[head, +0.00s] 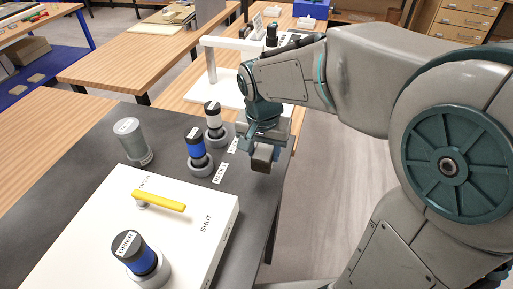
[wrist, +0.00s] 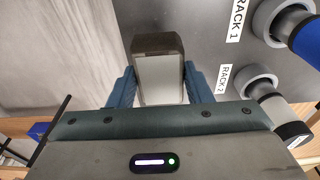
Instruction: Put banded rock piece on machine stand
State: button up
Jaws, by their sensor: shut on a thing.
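My gripper (head: 263,146) is shut on a dark-and-pale block (wrist: 160,80), which I take to be the banded rock piece. In the wrist view the block sits between the two blue fingers, with a dark end and a pale grey face. In the head view only its dark lower part (head: 262,160) shows below the fingers, over the right edge of the dark table. A white stand (head: 211,66) with an upright, a top arm and a flat base stands behind on a wooden bench; it may be the machine stand. My arm hides part of it.
A white box (head: 75,215) with a yellow handle (head: 160,201) and OPEN and SHUT marks lies on the dark table. Blue-black (head: 197,150), white-black (head: 213,120) and grey (head: 130,142) cylinders stand behind it. Floor is clear at right.

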aim_at(258, 161)
jog(key=shift+w+a+f, duration=0.4)
jog(key=shift+w+a, duration=0.05)
jog(key=shift+a, duration=0.2)
jog(key=shift+f+p, duration=0.4)
jog(key=shift+f, duration=1.6)
jog(key=shift+f, duration=0.1)
jog(key=shift+f, duration=0.2)
jog(key=o, duration=1.2)
jog(key=shift+r, duration=0.1)
jog(key=shift+r, duration=0.1)
